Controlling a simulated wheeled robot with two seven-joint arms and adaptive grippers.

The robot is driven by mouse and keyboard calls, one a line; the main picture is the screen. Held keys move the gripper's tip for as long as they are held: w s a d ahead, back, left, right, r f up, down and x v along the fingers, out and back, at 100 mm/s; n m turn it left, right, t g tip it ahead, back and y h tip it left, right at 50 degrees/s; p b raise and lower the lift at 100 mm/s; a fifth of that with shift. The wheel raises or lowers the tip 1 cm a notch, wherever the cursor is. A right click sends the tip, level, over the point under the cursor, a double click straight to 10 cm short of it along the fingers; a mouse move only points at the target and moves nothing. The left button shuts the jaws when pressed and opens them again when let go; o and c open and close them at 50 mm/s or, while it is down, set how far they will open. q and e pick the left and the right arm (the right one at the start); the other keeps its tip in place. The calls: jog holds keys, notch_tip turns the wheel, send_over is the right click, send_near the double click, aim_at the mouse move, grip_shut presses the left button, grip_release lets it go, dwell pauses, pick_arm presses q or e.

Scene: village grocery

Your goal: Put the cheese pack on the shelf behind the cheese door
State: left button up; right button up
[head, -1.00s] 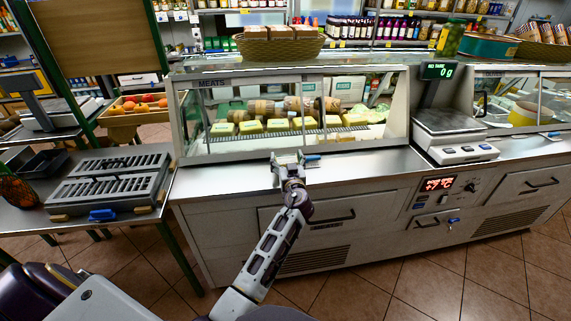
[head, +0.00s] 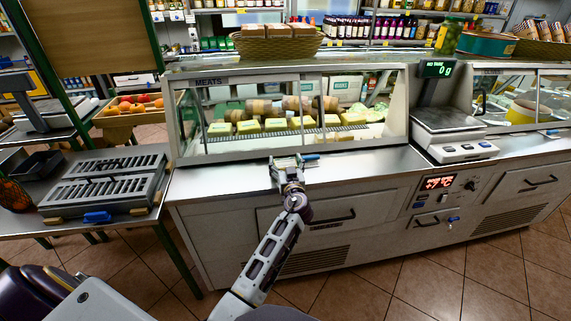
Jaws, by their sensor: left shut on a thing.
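My left gripper (head: 289,165) is at the front ledge of the glass case labelled MEATS (head: 237,80), low in front of its glass. It is shut on a small part with a blue end (head: 311,157), which looks like a door handle; the jaws hide most of it. Several yellow packs (head: 275,125) that look like cheese sit in a row behind this glass. A second glass case (head: 505,80) at the right has a similar blue handle (head: 551,132) and a yellow item (head: 521,116) inside. No label for cheese can be read. My right gripper is not in view.
A scale (head: 447,120) stands on the counter between the two cases. A basket (head: 278,47) sits on top of the left case. A side table with a slotted grey tray (head: 108,182) stands at the left. The tiled floor in front is clear.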

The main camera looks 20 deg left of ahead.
pick_arm(q)
jog(key=o, duration=0.8)
jog(key=shift+c, duration=0.2)
jog(key=o, duration=0.4)
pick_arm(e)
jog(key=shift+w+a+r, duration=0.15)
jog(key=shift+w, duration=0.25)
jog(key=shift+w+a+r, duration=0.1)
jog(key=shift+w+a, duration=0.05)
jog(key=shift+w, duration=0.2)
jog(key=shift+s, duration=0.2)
